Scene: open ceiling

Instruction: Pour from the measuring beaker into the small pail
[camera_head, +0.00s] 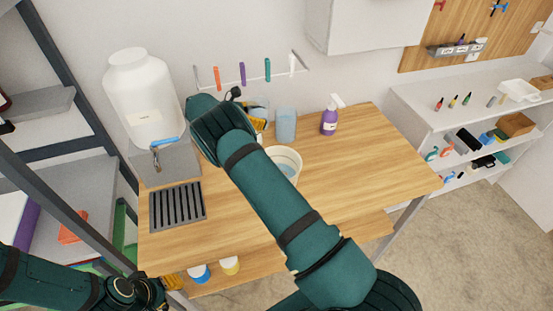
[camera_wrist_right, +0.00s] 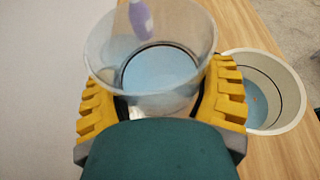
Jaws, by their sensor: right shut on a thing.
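The clear measuring beaker (camera_wrist_right: 150,50) is between the yellow fingers of my right gripper (camera_wrist_right: 160,98), which is shut on it. Blue shows low inside the beaker. In the head view my right gripper (camera_head: 260,124) is above the table and mostly hidden by my arm; only a bit of the beaker (camera_head: 260,103) shows. The small pail (camera_head: 294,155) is cream, stands upright on the table and has blue inside. In the right wrist view the pail (camera_wrist_right: 289,118) is just right of the beaker. My left gripper (camera_head: 160,290) is low at the left; its fingers are unclear.
A blue container (camera_head: 285,125) and a purple spray bottle (camera_head: 328,122) stand behind the pail. A big white jug (camera_head: 145,95) with a tap stands on a grey block at the left, behind a dark grate (camera_head: 178,206). The table's right side (camera_head: 375,165) is clear.

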